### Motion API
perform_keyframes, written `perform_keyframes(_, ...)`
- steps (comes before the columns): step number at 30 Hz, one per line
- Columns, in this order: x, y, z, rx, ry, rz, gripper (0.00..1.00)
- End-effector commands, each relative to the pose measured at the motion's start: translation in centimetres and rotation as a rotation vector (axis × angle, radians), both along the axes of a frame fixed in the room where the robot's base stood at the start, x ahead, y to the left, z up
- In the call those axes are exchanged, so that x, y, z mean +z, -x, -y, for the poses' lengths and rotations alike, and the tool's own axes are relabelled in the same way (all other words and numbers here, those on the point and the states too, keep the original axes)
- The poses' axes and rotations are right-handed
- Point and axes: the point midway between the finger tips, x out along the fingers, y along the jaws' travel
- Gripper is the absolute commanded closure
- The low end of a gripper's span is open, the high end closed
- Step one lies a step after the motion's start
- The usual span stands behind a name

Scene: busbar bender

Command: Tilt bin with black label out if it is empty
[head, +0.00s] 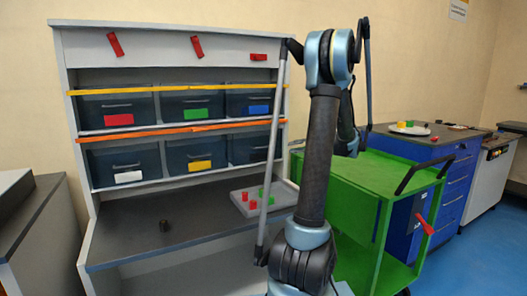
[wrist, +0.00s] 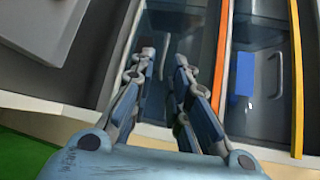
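The lower right bin (head: 248,147) is dark, and a thin arm part crosses in front of it in the head view. No black label is distinguishable on it, and its inside cannot be seen. In the wrist view, this lower-row bin (wrist: 188,35) lies behind my gripper (wrist: 164,57). The gripper's two fingers are apart with nothing between them, in front of the bin's face near its handle. Whether they touch it cannot be told. In the head view, my arm hides the gripper.
Other bins carry red (head: 119,120), green (head: 195,114), blue (head: 259,109), white (head: 128,177) and yellow (head: 199,165) labels. Orange (head: 160,132) and yellow (head: 150,90) strips edge the shelves. A grey tray (head: 284,196) with red and green pieces sits on the worktop, beside a green cart (head: 375,180).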

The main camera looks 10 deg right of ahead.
Motion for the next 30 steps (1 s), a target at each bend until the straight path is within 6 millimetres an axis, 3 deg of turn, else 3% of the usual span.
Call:
perform_keyframes(3,0.0,-0.7,1.9,-0.012,-0.039,0.022,0.83)
perform_keyframes(6,0.0,-0.9,2.6,-0.015,-0.055,0.033,0.83)
perform_keyframes(11,-0.1,-1.3,2.0,-0.014,-0.062,0.036,0.83)
perform_keyframes(30,-1.6,-6.0,-7.7,-0.011,-0.06,0.036,0.83)
